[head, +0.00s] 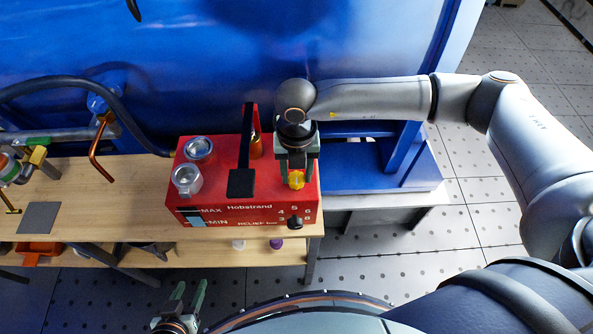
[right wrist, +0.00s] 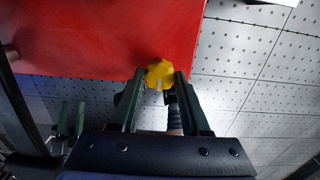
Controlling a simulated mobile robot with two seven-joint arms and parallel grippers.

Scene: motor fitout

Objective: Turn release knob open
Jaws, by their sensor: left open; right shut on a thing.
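The release knob (head: 296,180) is yellow and sits on top of the red pump unit (head: 240,205), near its right end. My right gripper (head: 297,170) points down over the knob with its fingers on either side of it. In the right wrist view the yellow knob (right wrist: 160,74) shows between the two dark green fingertips of my right gripper (right wrist: 160,82). The gripper is shut on the knob, though the contact itself is partly hidden. My left gripper (head: 187,300) is open and empty at the bottom of the head view, in front of the bench and apart from the pump.
The pump has a black lever (head: 245,150), two gauges (head: 200,148) and a black dial (head: 295,222). It stands on the wooden bench (head: 110,190), with a copper pipe (head: 98,155) and a grey pad (head: 39,217) to the left. A large blue machine (head: 220,50) closes off the back.

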